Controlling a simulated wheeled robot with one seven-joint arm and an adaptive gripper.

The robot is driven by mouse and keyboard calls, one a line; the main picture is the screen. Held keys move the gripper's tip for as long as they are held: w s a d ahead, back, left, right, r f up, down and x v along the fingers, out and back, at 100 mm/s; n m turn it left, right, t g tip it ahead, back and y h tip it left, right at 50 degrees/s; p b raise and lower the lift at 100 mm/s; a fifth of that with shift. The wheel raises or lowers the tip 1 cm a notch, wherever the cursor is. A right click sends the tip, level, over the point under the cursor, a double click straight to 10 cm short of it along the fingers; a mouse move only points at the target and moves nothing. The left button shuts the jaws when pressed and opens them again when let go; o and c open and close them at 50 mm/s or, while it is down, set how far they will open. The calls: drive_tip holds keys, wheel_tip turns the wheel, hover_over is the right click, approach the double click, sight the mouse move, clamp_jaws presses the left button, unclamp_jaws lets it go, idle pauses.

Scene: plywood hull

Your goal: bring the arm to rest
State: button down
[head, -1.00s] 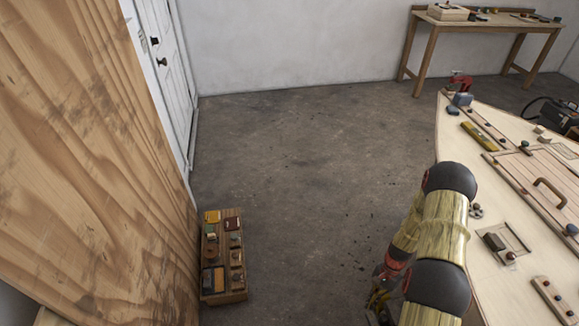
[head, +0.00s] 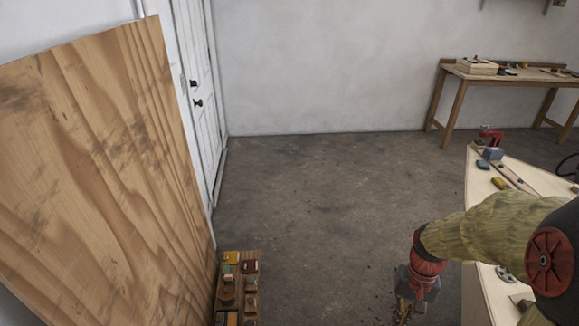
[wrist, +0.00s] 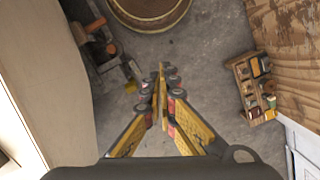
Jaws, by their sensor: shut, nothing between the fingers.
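My gripper (head: 403,308) hangs at the lower right of the head view, at the end of my bent arm, pointing down over the floor beside the plywood hull (head: 478,217). In the wrist view my gripper (wrist: 161,72) has its yellow fingers closed together with nothing between them. Bare grey floor shows below and around the fingertips. The gripper's lower end is partly cut off by the bottom of the head view.
A tall plywood sheet (head: 100,160) stands at left, by a white door (head: 193,80). A wooden rack of small items (head: 238,285) sits on the floor beside the sheet. A workbench (head: 500,72) stands at the back right. A round tub (wrist: 150,12) shows in the wrist view. The middle floor is clear.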

drive_tip(key=s+a+r+n+t, duration=0.2)
drive_tip(key=s+a+r+t, duration=0.1)
drive_tip(key=r, duration=0.8)
drive_tip(key=s+a+r+n+t+h, duration=0.1)
drive_tip(key=s+a+r+t, duration=0.3)
drive_tip(key=r, duration=0.7)
drive_tip(key=shift+s+a+n, duration=0.4)
drive_tip(key=shift+s+a, duration=0.45)
drive_tip(key=shift+a, duration=0.3)
drive_tip(key=shift+d, duration=0.1)
